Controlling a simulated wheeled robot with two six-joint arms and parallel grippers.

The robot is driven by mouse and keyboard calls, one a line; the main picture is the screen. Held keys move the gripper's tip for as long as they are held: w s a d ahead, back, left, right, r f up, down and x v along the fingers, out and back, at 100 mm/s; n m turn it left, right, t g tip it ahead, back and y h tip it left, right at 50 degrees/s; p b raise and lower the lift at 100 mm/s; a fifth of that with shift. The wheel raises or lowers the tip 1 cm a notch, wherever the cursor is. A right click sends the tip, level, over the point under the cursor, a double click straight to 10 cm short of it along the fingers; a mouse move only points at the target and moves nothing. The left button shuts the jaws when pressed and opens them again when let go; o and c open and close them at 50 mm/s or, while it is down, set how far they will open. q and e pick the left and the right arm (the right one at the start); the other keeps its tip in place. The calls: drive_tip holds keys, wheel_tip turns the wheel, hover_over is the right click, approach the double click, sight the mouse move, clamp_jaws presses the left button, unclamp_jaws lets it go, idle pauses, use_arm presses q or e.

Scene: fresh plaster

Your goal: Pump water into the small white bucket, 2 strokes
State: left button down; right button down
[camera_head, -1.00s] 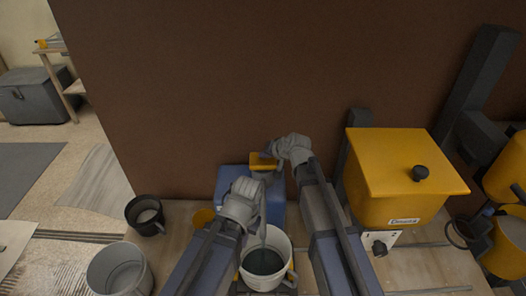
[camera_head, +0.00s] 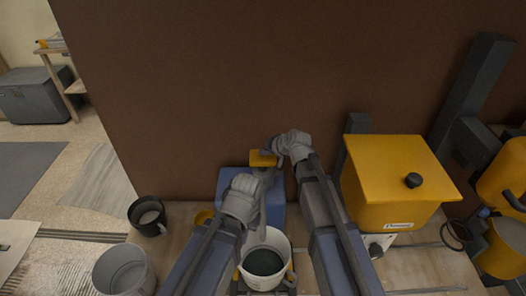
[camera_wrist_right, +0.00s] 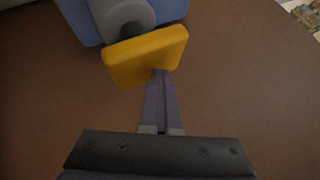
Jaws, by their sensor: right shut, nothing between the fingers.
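The small white bucket (camera_head: 281,243) stands at the front centre in the head view, with dark liquid inside. Behind it is a blue pump body (camera_head: 228,180) with a yellow handle (camera_head: 262,158) on top. My right gripper (camera_head: 267,152) is shut and empty at the handle. In the right wrist view its fingertips (camera_wrist_right: 160,73) meet the lower edge of the yellow handle (camera_wrist_right: 146,55); whether they press on it is unclear. My left gripper (camera_head: 262,222) is above the bucket's back rim; its finger gap cannot be made out. My forearms hide part of the pump.
A grey bucket (camera_head: 108,276) and a black bucket (camera_head: 136,210) stand to the left. A yellow machine (camera_head: 390,180) stands close to the right of my right arm. A brown wall (camera_head: 250,80) rises behind the pump. Open floor lies at the left.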

sight(264, 158)
drive_tip(key=shift+r+p, duration=0.75)
drive_tip(key=shift+r, duration=0.25)
wheel_tip(264, 158, up, 5)
drive_tip(key=p, duration=0.5)
idle(0.3)
drive_tip(key=shift+f, duration=0.15)
drive_tip(key=s+f+n+g+h+b, duration=0.1)
drive_tip(key=s+f, duration=0.2)
drive_tip(key=s, duration=0.2)
drive_tip(key=s+f+n+g+h+b, duration=0.1)
drive_tip(key=s+f+g+b, duration=0.1)
drive_tip(key=s+f, duration=0.2)
drive_tip(key=s+f+n+g+b, duration=0.1)
drive_tip(key=s+f+b, duration=0.1)
drive_tip(key=s, duration=0.5)
drive_tip(key=shift+s+d+f+h, duration=0.15)
drive_tip(key=shift+f+h, duration=0.25)
drive_tip(key=shift+f, duration=0.25)
drive_tip(key=s+d+f+n+g+h+b, duration=0.1)
drive_tip(key=s+d+f+g+h, duration=0.1)
drive_tip(key=s, duration=0.4)
drive_tip(key=s+d+f+n+g+h+b, duration=0.1)
drive_tip(key=s+d+f+h+b, duration=0.1)
drive_tip(key=s, duration=0.5)
drive_tip(key=shift+s+d+f+n+g, duration=0.2)
drive_tip(key=shift+s+d+n+g, duration=0.15)
drive_tip(key=shift+d, duration=0.3)
